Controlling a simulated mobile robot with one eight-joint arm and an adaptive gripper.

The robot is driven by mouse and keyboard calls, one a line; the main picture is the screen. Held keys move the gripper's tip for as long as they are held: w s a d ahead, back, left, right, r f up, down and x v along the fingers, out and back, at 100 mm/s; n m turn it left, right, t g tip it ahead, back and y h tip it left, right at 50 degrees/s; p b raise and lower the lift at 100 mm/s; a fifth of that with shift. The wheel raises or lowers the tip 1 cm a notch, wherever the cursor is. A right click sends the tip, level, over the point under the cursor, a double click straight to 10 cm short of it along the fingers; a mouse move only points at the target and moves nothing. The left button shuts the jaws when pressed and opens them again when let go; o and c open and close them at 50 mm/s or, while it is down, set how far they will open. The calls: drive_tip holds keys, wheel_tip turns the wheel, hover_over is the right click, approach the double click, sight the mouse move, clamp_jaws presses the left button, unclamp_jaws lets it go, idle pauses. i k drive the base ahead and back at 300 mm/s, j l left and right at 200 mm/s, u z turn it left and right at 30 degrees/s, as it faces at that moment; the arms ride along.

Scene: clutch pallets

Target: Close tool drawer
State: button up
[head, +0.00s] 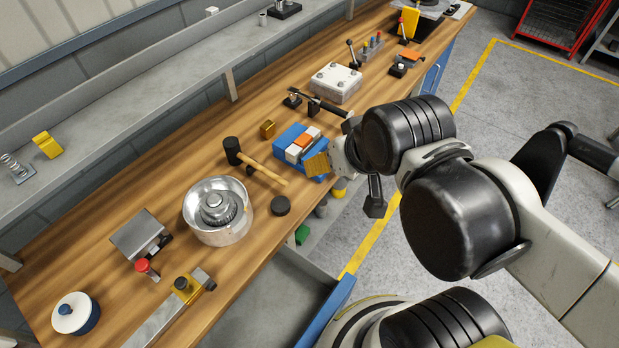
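The tool drawer stands pulled out from the bench front at the bottom centre of the head view. Its grey floor (262,309) looks bare where it shows, and its blue front panel (333,312) faces the aisle. The near part of the drawer is cut off by the picture edge and my own body. My gripper (344,157) is at the bench's front edge, beyond the drawer and apart from it.
Near my gripper, a blue tray (283,139) holds white and orange blocks. A mallet (262,170), a metal housing (218,232) and a black puck (280,206) lie on the wooden bench (165,190). Small items, including a green block (302,234), sit below the bench edge. Floor is open at right.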

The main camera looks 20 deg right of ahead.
sight(292, 302)
drive_tip(key=k+j+u, duration=0.3)
drive_tip(key=k, duration=0.15)
drive_tip(key=k+j+u, duration=0.3)
drive_tip(key=k+j+z, duration=0.1)
drive_tip(key=z, duration=0.2)
drive_tip(key=k+j+z, duration=0.1)
drive_tip(key=z, duration=0.2)
drive_tip(key=k+l, duration=0.05)
drive_tip(key=k, duration=0.05)
